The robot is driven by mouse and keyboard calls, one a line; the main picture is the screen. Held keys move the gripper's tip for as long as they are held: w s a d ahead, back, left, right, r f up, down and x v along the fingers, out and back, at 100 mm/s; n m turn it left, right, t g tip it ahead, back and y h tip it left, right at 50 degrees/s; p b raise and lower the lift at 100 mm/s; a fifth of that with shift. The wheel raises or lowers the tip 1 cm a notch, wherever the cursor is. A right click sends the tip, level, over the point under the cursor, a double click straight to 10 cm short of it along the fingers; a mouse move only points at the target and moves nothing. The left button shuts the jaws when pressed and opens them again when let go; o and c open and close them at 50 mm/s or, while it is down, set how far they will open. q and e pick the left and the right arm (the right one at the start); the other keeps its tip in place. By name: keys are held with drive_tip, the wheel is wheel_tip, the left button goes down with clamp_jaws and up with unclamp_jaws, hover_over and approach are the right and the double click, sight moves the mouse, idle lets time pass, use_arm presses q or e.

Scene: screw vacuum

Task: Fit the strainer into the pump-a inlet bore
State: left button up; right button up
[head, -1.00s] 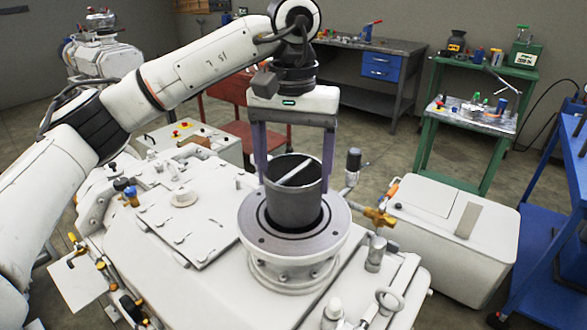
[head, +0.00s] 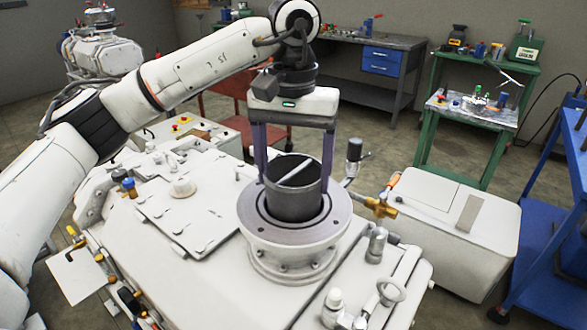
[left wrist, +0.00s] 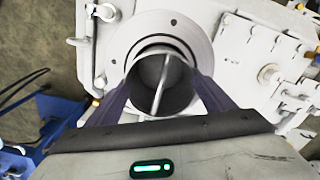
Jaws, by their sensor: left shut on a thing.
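The strainer (head: 296,204) is a dark grey open cylinder with a light bar across its top. It is upright in the head view, with its lower end at the round bore of the pale flange (head: 338,230) on the white pump. Much of it stands above the flange face; how deep its bottom edge sits is hidden. My left gripper (head: 294,177) points down and is shut on the strainer, one finger on each side. In the left wrist view, the strainer (left wrist: 150,85) sits between the fingers of the gripper (left wrist: 163,92), with the flange (left wrist: 198,40) around and beyond it.
A brass valve (head: 381,208) and upright fittings stand right of the flange. A raised cover plate (head: 195,215) lies to its left. A white box unit (head: 455,225) and a blue cart (head: 545,250) stand at the right. A green bench (head: 470,115) is behind.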

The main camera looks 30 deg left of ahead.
use_arm(q)
drive_tip(key=shift+f+b, duration=0.75)
drive_tip(key=shift+f, duration=0.5)
drive_tip(key=o, duration=1.2)
wheel_tip(320, 180, up, 10)
drive_tip(key=shift+r+p, duration=0.2)
drive_tip(key=shift+p, duration=0.6)
